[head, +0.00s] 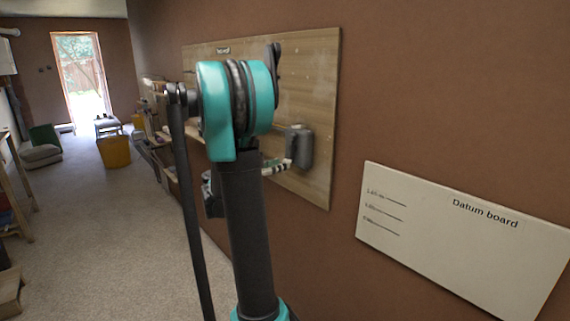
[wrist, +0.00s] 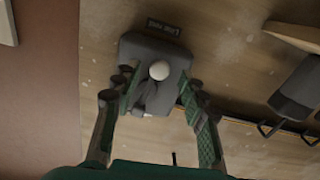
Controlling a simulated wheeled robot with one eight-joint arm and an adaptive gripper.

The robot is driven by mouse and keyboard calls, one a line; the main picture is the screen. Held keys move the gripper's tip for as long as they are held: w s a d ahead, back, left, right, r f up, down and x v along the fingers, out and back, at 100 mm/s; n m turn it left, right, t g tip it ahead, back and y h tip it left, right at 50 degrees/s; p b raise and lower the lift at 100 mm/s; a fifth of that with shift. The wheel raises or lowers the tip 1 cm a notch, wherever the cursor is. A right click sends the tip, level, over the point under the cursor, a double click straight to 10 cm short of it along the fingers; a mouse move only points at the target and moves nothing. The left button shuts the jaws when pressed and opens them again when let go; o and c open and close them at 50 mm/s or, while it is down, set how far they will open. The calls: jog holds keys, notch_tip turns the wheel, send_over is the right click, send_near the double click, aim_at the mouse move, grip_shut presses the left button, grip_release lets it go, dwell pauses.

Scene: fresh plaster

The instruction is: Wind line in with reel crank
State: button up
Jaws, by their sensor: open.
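In the wrist view the line reel (wrist: 150,48) is a dark grey housing on a wooden board, with a small label at its top edge. A pale round knob (wrist: 159,70) sits on its front, with a dark crank arm partly visible below it. My gripper (wrist: 157,90) is open, its green fingers on either side of the knob with gaps between. I cannot tell how far in front of the knob the fingertips are. In the head view the gripper (head: 277,167) is beside a grey housing (head: 300,146) low on the board; my arm hides part of the board.
The wooden board (head: 322,100) hangs on a brown wall. A dark grey fixture (wrist: 300,92) and a pale wooden piece (wrist: 292,37) are on the right in the wrist view. A white datum board (head: 450,245) is at right. A yellow bin (head: 115,152) stands far back; the floor at left is mostly clear.

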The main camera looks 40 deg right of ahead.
aim_at(290, 150)
jog(key=shift+w+d, duration=0.15)
jog(key=shift+d, duration=1.6)
jog(key=shift+c, duration=0.6)
grip_shut()
